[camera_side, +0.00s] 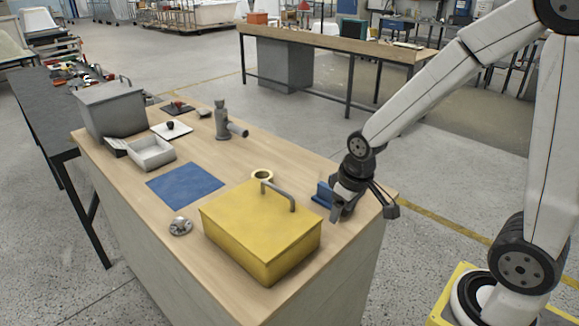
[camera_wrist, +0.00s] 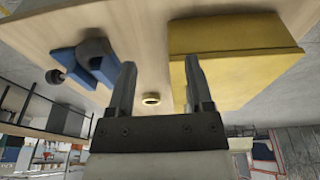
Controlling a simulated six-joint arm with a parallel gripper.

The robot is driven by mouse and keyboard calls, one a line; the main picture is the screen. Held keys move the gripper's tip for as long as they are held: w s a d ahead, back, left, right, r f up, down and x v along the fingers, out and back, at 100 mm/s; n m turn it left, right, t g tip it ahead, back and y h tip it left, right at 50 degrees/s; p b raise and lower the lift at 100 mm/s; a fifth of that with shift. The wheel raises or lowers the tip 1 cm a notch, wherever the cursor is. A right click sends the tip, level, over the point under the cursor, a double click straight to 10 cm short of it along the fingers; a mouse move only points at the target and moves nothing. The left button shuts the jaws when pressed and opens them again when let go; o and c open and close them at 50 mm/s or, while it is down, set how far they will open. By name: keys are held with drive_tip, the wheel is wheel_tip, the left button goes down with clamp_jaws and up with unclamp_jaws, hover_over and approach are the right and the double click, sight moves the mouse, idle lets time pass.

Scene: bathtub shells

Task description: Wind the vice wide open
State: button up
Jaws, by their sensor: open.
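The vice (camera_side: 323,193) is small and blue and stands near the right edge of the wooden bench, partly hidden behind my gripper (camera_side: 342,211). In the wrist view the vice (camera_wrist: 98,64) shows blue parts with a dark grey rounded part between them, and a dark knob at its left end. How far its jaws are apart I cannot tell. My gripper (camera_wrist: 160,63) is open, with nothing between its fingers. The left finger is close beside the vice in the wrist view; whether it touches I cannot tell.
A yellow toolbox (camera_side: 258,232) with a grey handle stands close to my gripper, and a cream ring (camera_side: 262,175) lies behind it. A blue mat (camera_side: 185,185), a grey metal part (camera_side: 180,226), a pale tray (camera_side: 152,153) and a grey box (camera_side: 112,110) are further left.

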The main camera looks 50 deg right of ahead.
drive_tip(key=shift+g, duration=0.5)
drive_tip(key=w+d, duration=0.3)
drive_tip(key=d, duration=0.1)
drive_tip(key=w+d, duration=0.3)
drive_tip(key=d, duration=0.1)
drive_tip(key=w+d, duration=0.3)
drive_tip(key=d, duration=0.1)
drive_tip(key=shift+w, duration=0.2)
drive_tip(key=shift+g, duration=0.6)
drive_tip(key=w+d, duration=0.1)
drive_tip(key=d, duration=0.3)
drive_tip(key=w+d+f, duration=0.1)
drive_tip(key=d, duration=0.4)
drive_tip(key=w+d, duration=0.1)
drive_tip(key=d, duration=0.4)
drive_tip(key=shift+d+f, duration=0.2)
drive_tip(key=shift+f, duration=0.1)
drive_tip(key=shift+f, duration=3.9)
clamp_jaws()
